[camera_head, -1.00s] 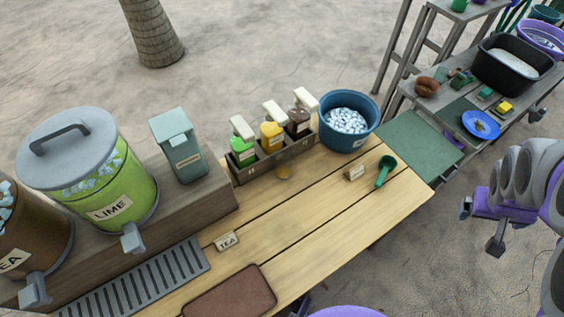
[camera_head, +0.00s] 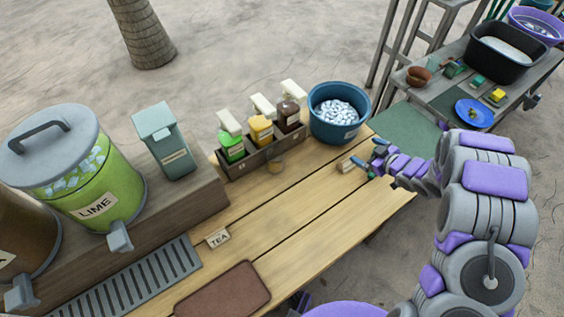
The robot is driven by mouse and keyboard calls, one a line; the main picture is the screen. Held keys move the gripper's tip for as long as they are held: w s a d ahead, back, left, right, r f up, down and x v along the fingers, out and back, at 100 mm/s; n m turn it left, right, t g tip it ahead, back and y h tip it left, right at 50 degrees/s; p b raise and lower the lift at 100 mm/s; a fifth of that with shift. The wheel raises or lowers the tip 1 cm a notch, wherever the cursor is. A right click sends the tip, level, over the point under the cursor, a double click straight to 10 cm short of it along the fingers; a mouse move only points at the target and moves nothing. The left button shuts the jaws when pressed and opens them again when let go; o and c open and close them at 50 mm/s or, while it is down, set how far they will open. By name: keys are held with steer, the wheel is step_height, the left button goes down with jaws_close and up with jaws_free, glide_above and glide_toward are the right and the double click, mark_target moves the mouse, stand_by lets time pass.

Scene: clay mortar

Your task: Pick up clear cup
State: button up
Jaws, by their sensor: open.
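The green scoop seen earlier is hidden behind my gripper or arm.
The bottle rack (camera_head: 262,155) holds three pump bottles behind the cup. A blue ice bucket (camera_head: 340,112) stands to its right. A small label block (camera_head: 345,165) is beside my gripper. A TEA sign (camera_head: 218,238) and brown mat (camera_head: 228,291) lie nearer; bare planks lie between.

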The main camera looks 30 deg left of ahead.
steer(key=s+a+f+n+g+y, duration=0.1)
steer(key=s+a+f+g+y, duration=0.1)
steer(key=s+a+f+y, duration=0.35)
steer(key=n+g+y+b, duration=0.1)
steer(key=g+y+b, duration=0.2)
glide_toward(267, 148)
steer(key=shift+w+a+h, duration=0.25)
steer(key=shift+w+a, duration=0.05)
steer(key=shift+a, duration=0.05)
steer(key=shift+w+a+r, duration=0.1)
steer(key=shift+a+r, duration=0.1)
steer(key=shift+a, duration=0.25)
steer(key=a+b, duration=0.1)
steer(key=a, duration=0.4)
steer(key=shift+a+f, duration=0.1)
steer(key=shift+a, duration=0.25)
steer(key=shift+d, duration=0.1)
steer(key=shift+d, duration=0.1)
